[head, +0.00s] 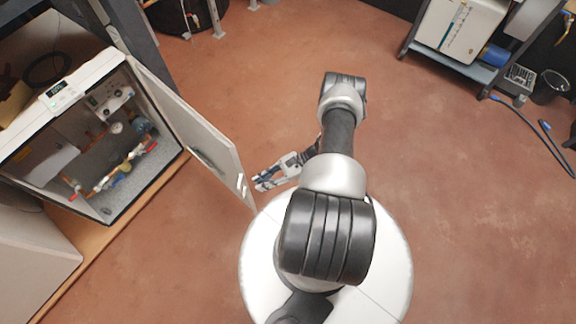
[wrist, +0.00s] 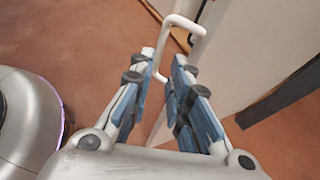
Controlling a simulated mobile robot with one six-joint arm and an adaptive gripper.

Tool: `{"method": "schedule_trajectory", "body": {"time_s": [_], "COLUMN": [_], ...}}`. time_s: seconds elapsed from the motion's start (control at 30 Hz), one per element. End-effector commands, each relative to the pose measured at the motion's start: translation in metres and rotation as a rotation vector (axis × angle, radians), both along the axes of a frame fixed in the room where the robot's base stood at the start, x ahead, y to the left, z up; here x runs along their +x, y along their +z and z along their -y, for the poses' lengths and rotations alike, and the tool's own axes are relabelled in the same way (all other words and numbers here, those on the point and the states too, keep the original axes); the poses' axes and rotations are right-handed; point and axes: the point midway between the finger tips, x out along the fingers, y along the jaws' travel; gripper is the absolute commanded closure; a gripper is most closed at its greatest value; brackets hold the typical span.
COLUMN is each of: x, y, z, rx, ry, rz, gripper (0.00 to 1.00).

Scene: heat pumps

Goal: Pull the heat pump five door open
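The heat pump cabinet (head: 92,82) at the left of the head view is open, showing pipes, valves and a gauge inside. Its white door (head: 190,135) stands swung well out to the right, hinged at the cabinet's right side. My gripper (head: 262,182) is beside the door's free edge. In the wrist view, the door's white loop handle (wrist: 184,22) reaches down to my gripper (wrist: 164,58), its long bar between the two fingertips. The fingers are partly closed, with a narrow gap between their tips. Whether both pads press on the bar is unclear.
My round white base stands close to the door's lower free corner. Another light-coloured unit (head: 32,262) is at the lower left. A dark post (head: 125,30) stands behind the cabinet. A shelf unit (head: 470,65) is at the upper right; the red-brown floor (head: 465,180) between is clear.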

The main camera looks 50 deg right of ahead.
Motion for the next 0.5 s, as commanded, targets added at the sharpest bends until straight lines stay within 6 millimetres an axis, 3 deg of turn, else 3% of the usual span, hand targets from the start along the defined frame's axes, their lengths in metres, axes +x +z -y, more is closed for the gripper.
{"method": "schedule_trajectory", "body": {"time_s": [0.5], "x": [-0.009], "y": [0.000], "z": [0.037], "rx": [-0.004], "ry": [-0.003], "rz": [0.001], "gripper": [0.83]}}
